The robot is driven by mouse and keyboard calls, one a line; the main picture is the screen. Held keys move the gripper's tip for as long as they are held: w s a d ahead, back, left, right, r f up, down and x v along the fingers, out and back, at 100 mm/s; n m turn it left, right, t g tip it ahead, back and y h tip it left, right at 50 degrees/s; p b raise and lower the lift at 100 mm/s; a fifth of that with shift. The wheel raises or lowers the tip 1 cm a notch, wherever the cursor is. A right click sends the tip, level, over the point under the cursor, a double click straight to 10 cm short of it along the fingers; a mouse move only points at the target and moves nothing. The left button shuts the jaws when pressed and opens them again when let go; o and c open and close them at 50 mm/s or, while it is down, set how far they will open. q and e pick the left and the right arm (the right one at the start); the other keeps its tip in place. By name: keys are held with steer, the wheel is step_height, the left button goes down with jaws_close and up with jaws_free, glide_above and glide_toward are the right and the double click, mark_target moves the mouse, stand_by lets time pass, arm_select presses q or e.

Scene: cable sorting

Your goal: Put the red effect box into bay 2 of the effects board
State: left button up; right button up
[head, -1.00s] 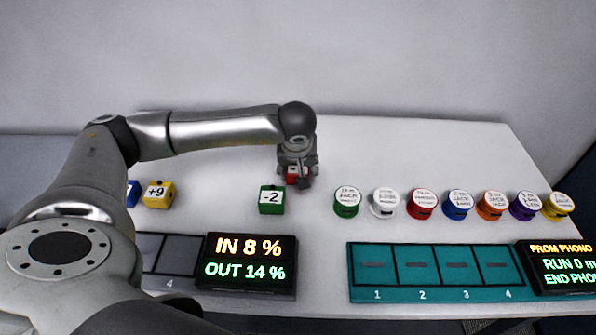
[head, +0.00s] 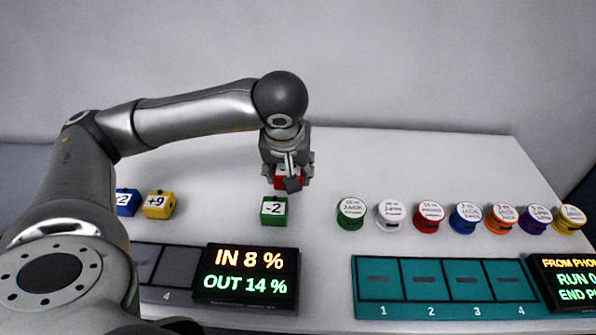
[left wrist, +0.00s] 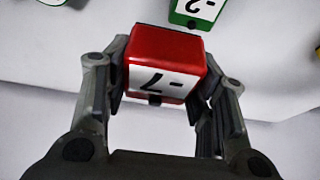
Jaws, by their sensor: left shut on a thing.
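The red effect box (head: 281,183) is held in my left gripper (head: 290,182), behind the green box in the head view. It appears lifted off the table. In the left wrist view the red box (left wrist: 165,50) sits between the two fingers, its white label reading -7. The effects board (head: 155,294) is the grey tray at the lower left, beside the IN 8 % / OUT 14 % display (head: 246,274). Its bay marked 4 (head: 175,268) shows empty. Bay 2 is hidden behind my left arm. My right gripper is not in view.
A green -2 box (head: 274,211) stands in front of the held box. A yellow +9 box (head: 158,205) and a blue box (head: 127,202) stand farther left. Several coloured cable reels (head: 429,217) line the right, behind a teal board (head: 430,311) with empty bays.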

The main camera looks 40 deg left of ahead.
arm_select(q)
steer(key=s+d+r, duration=0.2)
steer(key=s+r, duration=0.1)
steer(key=s, duration=0.3)
steer(key=w+d+f+m+h+p, duration=0.1)
steer(key=w+d+f+m+h, duration=0.1)
steer(key=d+m, duration=0.4)
steer(key=d+f, duration=0.1)
steer(key=d, duration=0.2)
steer(key=shift+w+d+f+t, duration=0.2)
steer(key=shift+w+f+t, duration=0.1)
steer(key=shift+f+t, duration=0.1)
